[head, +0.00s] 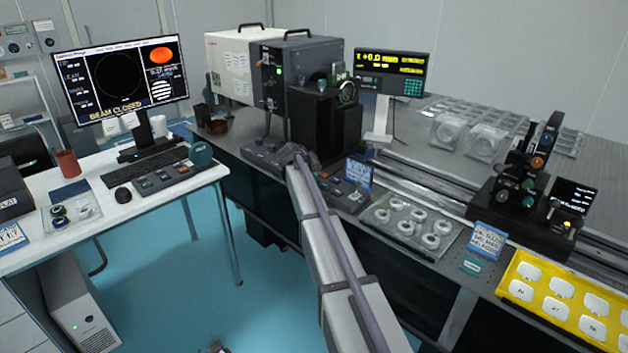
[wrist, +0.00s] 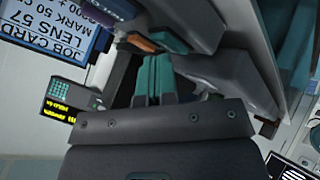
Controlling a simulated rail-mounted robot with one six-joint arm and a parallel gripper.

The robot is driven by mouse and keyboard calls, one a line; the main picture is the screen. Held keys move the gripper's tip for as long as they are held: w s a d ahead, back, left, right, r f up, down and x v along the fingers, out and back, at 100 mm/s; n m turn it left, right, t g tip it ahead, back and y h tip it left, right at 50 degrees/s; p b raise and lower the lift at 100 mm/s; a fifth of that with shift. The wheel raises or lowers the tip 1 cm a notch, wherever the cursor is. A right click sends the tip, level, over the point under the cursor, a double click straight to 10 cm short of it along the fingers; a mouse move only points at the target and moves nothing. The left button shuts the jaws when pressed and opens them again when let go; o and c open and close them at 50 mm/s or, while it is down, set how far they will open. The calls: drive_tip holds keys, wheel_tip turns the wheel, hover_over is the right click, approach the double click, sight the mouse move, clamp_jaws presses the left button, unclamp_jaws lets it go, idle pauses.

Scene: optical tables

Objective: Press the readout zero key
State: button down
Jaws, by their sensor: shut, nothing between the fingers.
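The readout (head: 390,68) is a dark display box with yellow digits and a teal keypad (head: 412,87). It stands on a white stand at the back of the optical table, right of the large instrument. I cannot make out which key is the zero key. The readout also shows tilted at the left in the wrist view (wrist: 73,101), apart from my fingers. My gripper (wrist: 156,62) shows there with its two teal fingers together and nothing between them. In the head view my arm reaches over the table's front edge near the control boxes; the fingertips cannot be made out.
A blue job card (head: 359,173) stands near my arm, by a small control box (head: 340,193). A white-and-grey instrument (head: 262,68) and a black mount (head: 325,128) stand behind. A tray of rings (head: 411,222) lies to the right. The floor between the tables is clear.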

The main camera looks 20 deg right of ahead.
drive_tip(key=shift+r+p, duration=0.6)
drive_tip(key=shift+r, duration=0.15)
wheel_tip(320, 180, up, 5)
drive_tip(key=p, duration=0.5)
drive_tip(key=shift+r, duration=0.1)
